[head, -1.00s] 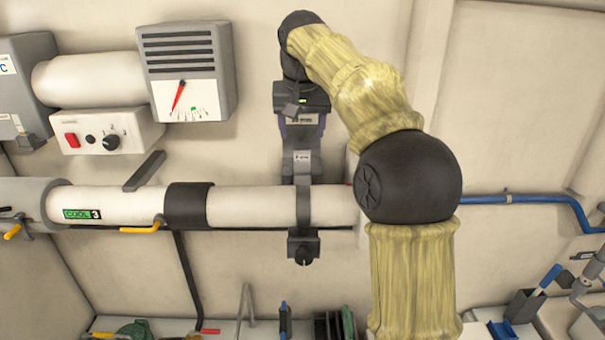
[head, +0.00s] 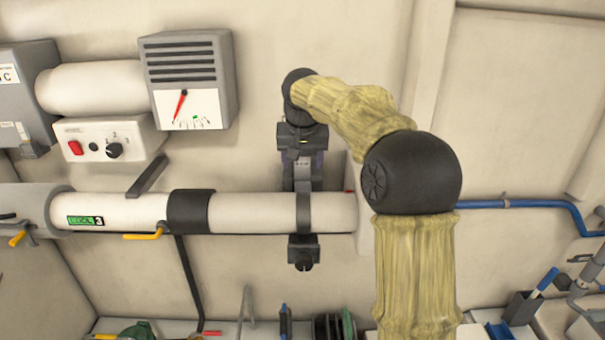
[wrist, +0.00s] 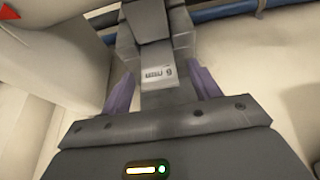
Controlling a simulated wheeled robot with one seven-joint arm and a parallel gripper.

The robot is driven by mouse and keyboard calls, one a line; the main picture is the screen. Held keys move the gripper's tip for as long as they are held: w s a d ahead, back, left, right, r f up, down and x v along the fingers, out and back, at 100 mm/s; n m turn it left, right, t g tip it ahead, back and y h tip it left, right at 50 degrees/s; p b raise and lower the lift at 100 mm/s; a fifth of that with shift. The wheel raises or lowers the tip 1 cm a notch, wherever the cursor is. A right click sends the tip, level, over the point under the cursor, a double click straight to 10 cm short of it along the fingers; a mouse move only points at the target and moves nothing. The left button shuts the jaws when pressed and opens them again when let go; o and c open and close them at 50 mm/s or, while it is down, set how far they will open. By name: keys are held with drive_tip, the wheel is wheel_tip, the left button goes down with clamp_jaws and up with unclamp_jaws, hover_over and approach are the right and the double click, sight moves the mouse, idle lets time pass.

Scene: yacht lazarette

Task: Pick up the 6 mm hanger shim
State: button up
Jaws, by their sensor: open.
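A grey hanger (head: 303,212) wraps the white pipe, with a dark clamp block (head: 303,249) under it. A grey piece with a small label sits on the hanger's upper part; it also shows in the wrist view (wrist: 158,74). It looks like the hanger shim, but I cannot read its thickness for certain. My gripper (head: 301,172) points down over the hanger from above the pipe. In the wrist view the purple fingers of my gripper (wrist: 161,88) stand open on either side of the labelled piece. Whether they touch it is unclear.
The white pipe (head: 255,211) runs across, with a black sleeve (head: 190,211) and yellow-handled levers to the left. A gauge box (head: 188,80) and switch box (head: 108,139) are on the wall at upper left. A blue hose (head: 520,203) runs right.

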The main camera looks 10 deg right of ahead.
drive_tip(key=shift+x, duration=0.8)
drive_tip(key=shift+w+d, duration=0.1)
drive_tip(key=shift+w, duration=0.05)
drive_tip(key=shift+a, duration=0.25)
drive_tip(key=shift+s+d+r, duration=0.1)
drive_tip(key=shift+s+d, duration=0.05)
drive_tip(key=shift+s, duration=0.1)
clamp_jaws()
